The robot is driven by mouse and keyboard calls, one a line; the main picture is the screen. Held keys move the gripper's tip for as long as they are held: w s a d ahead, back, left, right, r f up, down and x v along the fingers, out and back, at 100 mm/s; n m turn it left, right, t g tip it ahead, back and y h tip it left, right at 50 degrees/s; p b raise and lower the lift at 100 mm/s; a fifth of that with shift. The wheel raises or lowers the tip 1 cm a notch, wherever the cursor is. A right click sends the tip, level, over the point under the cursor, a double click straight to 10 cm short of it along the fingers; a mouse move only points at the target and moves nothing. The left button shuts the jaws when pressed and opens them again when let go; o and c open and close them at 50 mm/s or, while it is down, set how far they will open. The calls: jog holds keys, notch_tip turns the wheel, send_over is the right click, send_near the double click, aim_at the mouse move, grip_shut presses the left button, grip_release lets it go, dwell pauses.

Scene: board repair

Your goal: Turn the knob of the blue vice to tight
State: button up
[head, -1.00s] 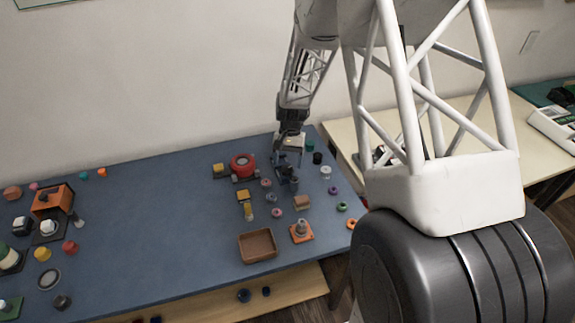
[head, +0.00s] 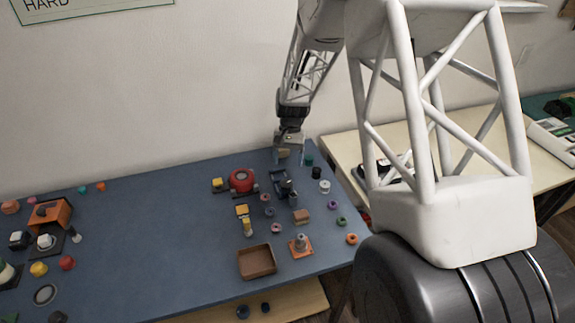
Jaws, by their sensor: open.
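The blue vice (head: 286,188) is small and dark blue, standing upright on the blue-grey bench among small parts. Its knob is too small to make out, so I cannot tell how it is turned. My gripper (head: 289,160) is open, just above and behind the vice in the head view. A gap shows between its fingertips and the vice. I see nothing held between the fingers.
A red round part (head: 242,180) is left of the vice, with black and white cylinders (head: 325,186) to its right. A brown tray (head: 257,263) and an orange-based piece (head: 301,246) are in front. The bench's left middle is clear.

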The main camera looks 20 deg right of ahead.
aim_at(286, 183)
jog(key=n, duration=0.2)
jog(key=s+n+t, duration=0.1)
jog(key=n, duration=0.1)
jog(key=n+t+h, duration=0.1)
jog(key=n, duration=0.1)
jog(key=shift+s+a, duration=0.3)
jog(key=shift+a, duration=0.1)
jog(key=n, duration=0.2)
jog(key=n+t, duration=0.1)
jog(key=n, duration=0.1)
jog(key=s+n+t+h, duration=0.1)
jog(key=n, duration=0.1)
jog(key=shift+s+a+r, duration=0.1)
jog(key=shift+a+r, duration=0.15)
jog(key=shift+a, duration=0.15)
jog(key=shift+f, duration=3.9)
jog(key=shift+c, duration=0.3)
